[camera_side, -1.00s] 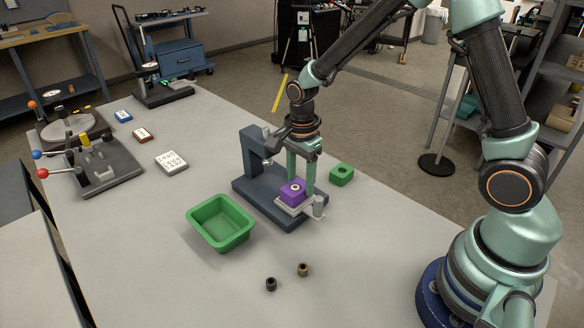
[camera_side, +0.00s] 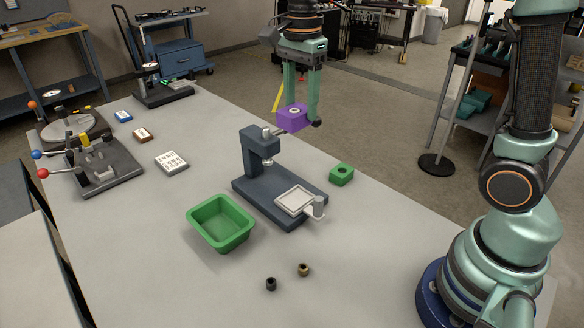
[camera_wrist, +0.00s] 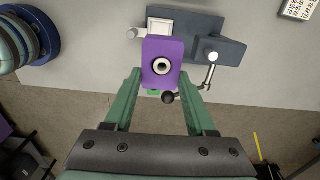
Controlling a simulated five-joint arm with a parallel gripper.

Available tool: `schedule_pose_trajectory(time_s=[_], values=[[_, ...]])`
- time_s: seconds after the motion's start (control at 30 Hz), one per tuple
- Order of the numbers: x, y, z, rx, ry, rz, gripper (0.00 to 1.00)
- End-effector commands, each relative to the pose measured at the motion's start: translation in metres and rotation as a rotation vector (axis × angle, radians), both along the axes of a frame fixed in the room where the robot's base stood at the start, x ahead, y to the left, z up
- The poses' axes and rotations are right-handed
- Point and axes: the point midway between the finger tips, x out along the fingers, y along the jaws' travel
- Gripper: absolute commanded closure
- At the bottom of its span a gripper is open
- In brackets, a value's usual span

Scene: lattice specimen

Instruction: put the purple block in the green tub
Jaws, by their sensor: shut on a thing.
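The purple block (camera_side: 292,118), with a round hole in its top, is held well above the table in the side view. It also shows in the wrist view (camera_wrist: 163,64), between the fingertips. My gripper (camera_side: 297,116) is shut on it. The green tub (camera_side: 221,222) stands on the table, below and to the left of the block in the side view. Its visible inside is empty. The tub is not seen in the wrist view.
A dark press-like fixture (camera_side: 262,185) with a bare light plate (camera_side: 295,201) stands right of the tub. A green block (camera_side: 341,174) sits beside it. Two small dark bushings lie in front, one brown (camera_side: 303,269). A white keypad-like tile (camera_side: 171,161) lies further left.

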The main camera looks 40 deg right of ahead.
Motion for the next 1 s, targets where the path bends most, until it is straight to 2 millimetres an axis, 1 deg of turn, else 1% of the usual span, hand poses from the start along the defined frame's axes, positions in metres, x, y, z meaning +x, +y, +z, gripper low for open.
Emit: schedule_pose_trajectory(time_s=[0.13,0.27,0.47,0.6,0.7,0.8,0.9,1.0], values=[[0.011,0.012,-0.007,0.0,0.004,0.115,1.0],[0.027,0.033,-0.025,0.0,0.006,0.308,1.0],[0.053,0.077,-0.064,0.0,0.007,0.698,1.0],[0.067,0.114,-0.099,0.001,0.007,1.005,1.0],[0.073,0.138,-0.122,0.001,0.006,1.201,1.0],[0.076,0.157,-0.14,0.001,0.004,1.357,1.0],[0.077,0.17,-0.154,0.001,0.003,1.465,1.0],[0.077,0.177,-0.161,0.0,0.002,1.527,1.0]])
